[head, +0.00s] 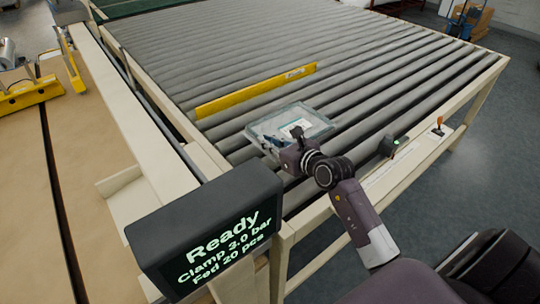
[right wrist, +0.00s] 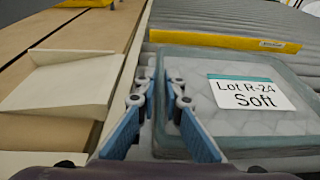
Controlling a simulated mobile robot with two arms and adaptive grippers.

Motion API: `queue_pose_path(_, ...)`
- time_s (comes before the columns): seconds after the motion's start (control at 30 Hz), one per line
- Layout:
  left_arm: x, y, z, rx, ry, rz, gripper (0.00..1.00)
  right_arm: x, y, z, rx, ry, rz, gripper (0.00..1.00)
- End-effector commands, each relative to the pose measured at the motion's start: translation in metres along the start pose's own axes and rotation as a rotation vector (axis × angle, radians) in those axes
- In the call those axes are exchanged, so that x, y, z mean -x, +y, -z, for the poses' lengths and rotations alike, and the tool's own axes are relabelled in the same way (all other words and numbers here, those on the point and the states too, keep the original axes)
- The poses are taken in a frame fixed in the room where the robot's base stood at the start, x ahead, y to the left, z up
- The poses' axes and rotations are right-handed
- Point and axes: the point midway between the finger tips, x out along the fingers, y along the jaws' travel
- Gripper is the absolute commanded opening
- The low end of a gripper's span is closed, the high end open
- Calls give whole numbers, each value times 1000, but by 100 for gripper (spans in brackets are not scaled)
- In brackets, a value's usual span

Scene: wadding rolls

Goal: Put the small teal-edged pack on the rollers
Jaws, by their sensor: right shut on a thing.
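The small teal-edged pack (head: 318,127) is a clear, flat pack with pale wadding inside. In the right wrist view the pack (right wrist: 240,120) carries a white label reading "Lot R-24 Soft" with a teal strip on top. My right gripper (right wrist: 158,80) is shut on its left edge, one blue finger outside and one over the pack. In the head view the pack is level over the near end of the rollers (head: 240,45); whether it rests on them or hangs just above I cannot tell. My left gripper is not in view.
A yellow bar (head: 257,90) lies across the rollers just behind the pack. A dark display (head: 205,235) reading "Ready" stands at the near left. A cream rail and brown bench (head: 85,190) run along the left. Rollers behind the bar are clear.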

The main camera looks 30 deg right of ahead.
Motion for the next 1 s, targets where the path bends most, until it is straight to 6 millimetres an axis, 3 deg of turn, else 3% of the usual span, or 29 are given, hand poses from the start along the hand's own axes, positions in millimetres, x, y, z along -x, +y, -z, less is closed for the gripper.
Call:
queue_pose_path(0.1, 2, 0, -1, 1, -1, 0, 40, -7, 0, 23, 0, 2, -1, 0)
queue_pose_path(0.33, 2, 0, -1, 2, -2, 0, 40, -14, 0, 42, 1, 0, -2, 0)
queue_pose_path(0.53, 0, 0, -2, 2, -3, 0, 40, -23, 0, 71, 2, 0, -1, 0)
queue_pose_path(0.97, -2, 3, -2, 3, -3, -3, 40, -25, 0, 80, 1, -2, 0, 0)
queue_pose_path(1.0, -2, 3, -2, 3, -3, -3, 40, -25, 0, 80, 1, -1, -1, 10)
